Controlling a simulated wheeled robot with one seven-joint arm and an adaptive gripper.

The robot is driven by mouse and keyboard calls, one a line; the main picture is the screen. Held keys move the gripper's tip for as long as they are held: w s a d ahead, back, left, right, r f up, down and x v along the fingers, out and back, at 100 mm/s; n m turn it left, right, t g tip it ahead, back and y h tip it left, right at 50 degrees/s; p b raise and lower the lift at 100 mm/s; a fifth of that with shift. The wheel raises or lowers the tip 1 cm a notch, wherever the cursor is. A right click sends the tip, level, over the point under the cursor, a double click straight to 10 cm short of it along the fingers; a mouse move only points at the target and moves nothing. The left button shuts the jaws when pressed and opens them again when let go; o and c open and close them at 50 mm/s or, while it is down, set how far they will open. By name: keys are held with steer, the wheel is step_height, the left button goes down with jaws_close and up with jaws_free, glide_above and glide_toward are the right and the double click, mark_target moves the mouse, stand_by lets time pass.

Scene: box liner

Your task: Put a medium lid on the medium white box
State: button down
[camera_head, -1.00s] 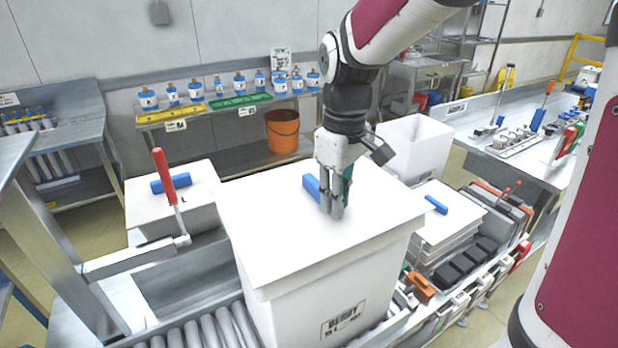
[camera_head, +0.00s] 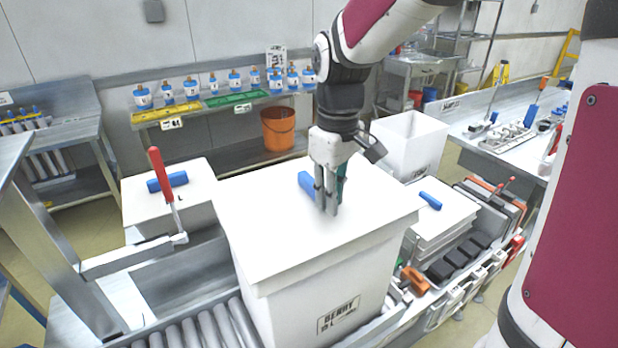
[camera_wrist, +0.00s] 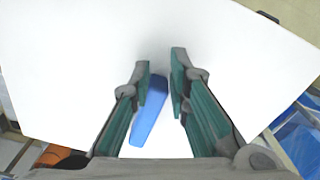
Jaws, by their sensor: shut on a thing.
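A white lid (camera_head: 255,235) with a blue handle (camera_head: 306,184) lies flat over the top of the white box (camera_head: 290,310), which has a printed label on its front. I cannot tell whether the lid is fully seated. My gripper (camera_head: 328,208) points down at the middle of the lid, its fingers shut on the handle. In the wrist view, the blue handle (camera_wrist: 150,112) runs between the fingertips of my gripper (camera_wrist: 161,68), with the white lid (camera_wrist: 70,60) filling the background. The box's inside is hidden.
A lidded white box (camera_head: 140,205) stands at left, behind a red-handled clamp (camera_head: 162,175). Stacked lids (camera_head: 445,215) and an open white box (camera_head: 412,140) are at right. Rollers (camera_head: 205,330) run along the front. An orange bucket (camera_head: 278,130) stands under the back shelf.

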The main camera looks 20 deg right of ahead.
stand_by(0.3)
steer(key=c, duration=1)
jaws_free()
steer(key=shift+o, duration=0.2)
steer(key=shift+r, duration=0.15)
step_height(320, 180, up, 9)
steer(key=p, duration=0.4)
stand_by(0.6)
